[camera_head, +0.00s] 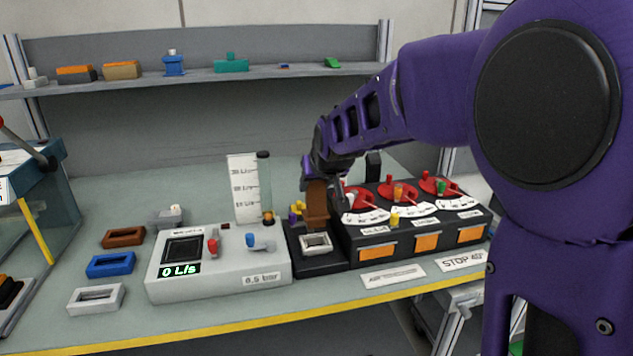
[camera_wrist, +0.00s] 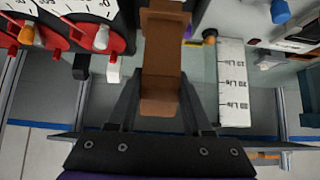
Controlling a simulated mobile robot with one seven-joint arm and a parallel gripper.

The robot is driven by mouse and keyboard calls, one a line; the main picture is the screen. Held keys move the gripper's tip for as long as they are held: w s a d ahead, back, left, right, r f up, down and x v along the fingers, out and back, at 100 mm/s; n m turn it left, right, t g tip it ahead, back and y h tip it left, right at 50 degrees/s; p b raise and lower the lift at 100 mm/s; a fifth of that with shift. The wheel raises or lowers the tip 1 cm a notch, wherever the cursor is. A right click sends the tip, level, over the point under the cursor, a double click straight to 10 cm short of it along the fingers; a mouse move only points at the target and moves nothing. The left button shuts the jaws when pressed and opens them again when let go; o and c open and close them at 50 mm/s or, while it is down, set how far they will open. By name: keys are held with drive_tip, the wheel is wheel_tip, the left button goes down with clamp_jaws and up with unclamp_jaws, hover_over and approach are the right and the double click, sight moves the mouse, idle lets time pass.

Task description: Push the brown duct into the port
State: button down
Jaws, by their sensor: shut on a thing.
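The brown duct (camera_head: 317,205) stands roughly upright over a black block (camera_head: 322,262) in the middle of the bench. A pale rectangular port frame (camera_head: 317,243) sits at the front of that block, just below the duct. I cannot tell whether the duct's lower end touches or enters any opening. My gripper (camera_head: 318,178) is shut on the duct from above and behind.
A grey panel (camera_head: 220,275) reading 0 L/s stands left of the block, with a graduated cylinder (camera_head: 264,188) behind it. A dark dial box (camera_head: 420,225) stands close on the right. Brown (camera_head: 123,244), blue (camera_head: 110,272) and white (camera_head: 96,307) frames lie at left.

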sight(317, 209)
drive_tip(key=shift+f+b, duration=1.2)
drive_tip(key=shift+f, duration=0.65)
drive_tip(key=shift+b, duration=0.3)
drive_tip(key=shift+f+b, duration=0.45)
drive_tip(key=shift+f, duration=1.3)
drive_tip(key=shift+c, duration=1.3)
unclamp_jaws()
drive_tip(key=shift+r, duration=0.15)
